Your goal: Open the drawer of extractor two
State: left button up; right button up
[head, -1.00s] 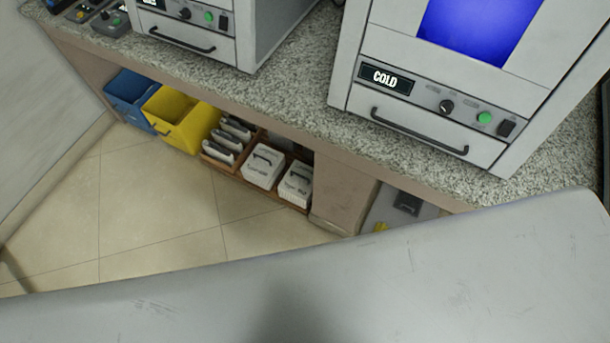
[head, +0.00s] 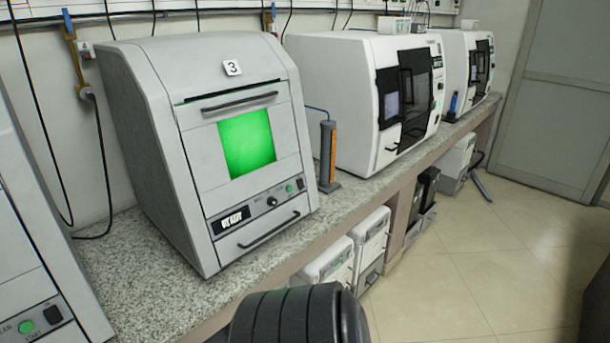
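A grey machine with a "3" label (head: 232,68) stands on the counter left of centre, with a lit green window and a handle above it. Its lower drawer front has a dark handle (head: 269,230), and that drawer is shut. A second grey machine (head: 35,270) is cut off by the left edge. Only its side, part of its front and a green START button (head: 26,327) show. Its number and its drawer handle are out of view, so I cannot tell whether it is extractor two. Neither gripper is in view.
The speckled counter (head: 150,275) runs from the lower left to the back right. White machines (head: 340,90) with dark doors stand farther along. White units (head: 372,238) stand below the counter. A dark ribbed part (head: 300,318) fills the bottom centre. Tiled floor at right is clear.

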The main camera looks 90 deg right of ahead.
aim_at(369, 276)
jog(key=k+l+z, duration=0.1)
jog(key=z, duration=0.3)
jog(key=k+l+z, duration=0.1)
jog(key=z, duration=0.3)
jog(key=k+l+z, duration=0.1)
jog(key=z, duration=0.3)
jog(key=l+z, duration=0.2)
jog(key=z, duration=0.15)
